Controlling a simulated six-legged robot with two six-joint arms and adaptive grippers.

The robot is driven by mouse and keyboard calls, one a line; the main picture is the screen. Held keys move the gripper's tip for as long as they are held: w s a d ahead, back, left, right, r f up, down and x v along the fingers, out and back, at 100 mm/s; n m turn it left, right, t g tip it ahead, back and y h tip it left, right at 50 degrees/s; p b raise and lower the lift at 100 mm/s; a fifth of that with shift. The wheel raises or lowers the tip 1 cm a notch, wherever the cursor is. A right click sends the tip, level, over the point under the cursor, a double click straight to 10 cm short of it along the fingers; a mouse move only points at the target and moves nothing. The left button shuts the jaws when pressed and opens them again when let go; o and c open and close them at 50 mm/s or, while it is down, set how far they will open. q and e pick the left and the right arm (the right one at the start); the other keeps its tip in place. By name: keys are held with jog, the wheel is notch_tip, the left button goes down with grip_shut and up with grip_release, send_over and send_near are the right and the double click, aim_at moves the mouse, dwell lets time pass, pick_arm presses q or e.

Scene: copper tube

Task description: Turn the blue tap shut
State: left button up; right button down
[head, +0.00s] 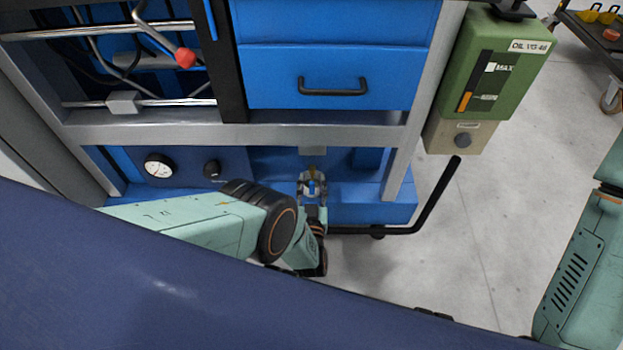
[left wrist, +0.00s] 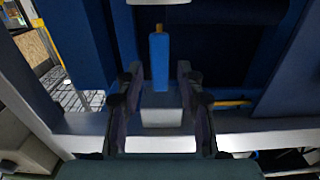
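The blue tap (left wrist: 159,62) shows in the left wrist view as an upright blue lever with a small brass-coloured end, above a grey block (left wrist: 161,117). In the head view the tap (head: 312,188) is small and partly hidden by my left gripper (head: 312,192), low in the blue cabinet. In the left wrist view the fingers of my left gripper (left wrist: 157,78) are open, one on each side of the lever. Gaps show between fingers and lever. My right arm shows at the right edge of the head view, but its gripper is out of view.
A dial gauge (head: 158,166) and a dark knob (head: 212,169) sit left of the tap. A grey frame bar (head: 240,133) and a drawer (head: 335,75) are above. A green oil box (head: 495,75) and a black bent handle (head: 438,200) are at the right.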

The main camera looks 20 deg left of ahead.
pick_arm(q)
jog(key=shift+w+f, duration=0.1)
jog(key=shift+r, duration=0.3)
jog(key=shift+c, duration=0.3)
jog(key=shift+f, duration=0.2)
jog(key=c, duration=0.3)
jog(key=shift+r, duration=0.1)
grip_shut()
